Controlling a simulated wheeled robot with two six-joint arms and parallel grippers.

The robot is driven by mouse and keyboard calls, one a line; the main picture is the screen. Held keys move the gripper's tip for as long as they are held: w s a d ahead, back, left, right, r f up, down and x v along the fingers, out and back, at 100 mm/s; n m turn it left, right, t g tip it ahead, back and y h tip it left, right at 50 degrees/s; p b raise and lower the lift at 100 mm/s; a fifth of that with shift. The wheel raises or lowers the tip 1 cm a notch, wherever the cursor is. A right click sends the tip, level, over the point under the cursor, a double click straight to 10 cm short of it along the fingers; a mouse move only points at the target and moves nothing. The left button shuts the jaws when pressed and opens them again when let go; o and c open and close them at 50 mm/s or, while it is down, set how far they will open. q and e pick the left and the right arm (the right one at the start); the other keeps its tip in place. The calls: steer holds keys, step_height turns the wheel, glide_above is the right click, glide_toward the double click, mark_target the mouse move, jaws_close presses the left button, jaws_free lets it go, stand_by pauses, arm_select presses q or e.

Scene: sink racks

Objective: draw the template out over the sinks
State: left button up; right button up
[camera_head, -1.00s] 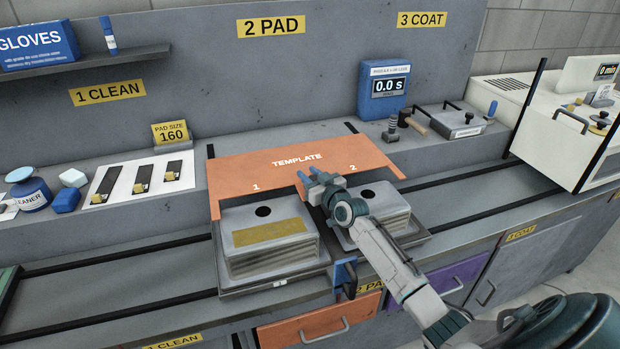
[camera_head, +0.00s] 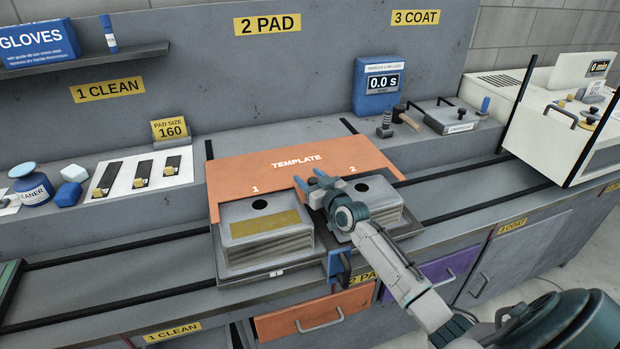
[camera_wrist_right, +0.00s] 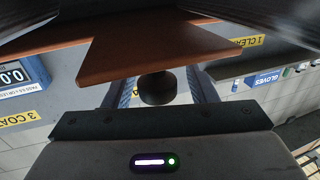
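The orange template (camera_head: 250,170) lies flat at the back of the sinks, with cutouts marked 1 and 2. The left sink (camera_head: 238,212) and right sink (camera_head: 386,193) are grey, each with a dark round hole, and lie mostly uncovered in front of it. My right gripper (camera_head: 318,180) is at the template's front tongue between the sinks. In the right wrist view the template's tapered orange tongue (camera_wrist_right: 155,55) carries a black knob (camera_wrist_right: 158,88), which sits between my blue fingers; the gripper looks shut on it. My left gripper is not in view.
A blue clamp-like piece (camera_head: 338,264) stands at the front edge between the sinks. Dark rails run along the counter on both sides.

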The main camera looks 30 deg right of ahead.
steer(key=s+p, duration=0.4)
steer(key=s, duration=0.3)
steer(key=shift+s, duration=0.25)
steer(key=shift+d, duration=0.1)
stand_by(0.4)
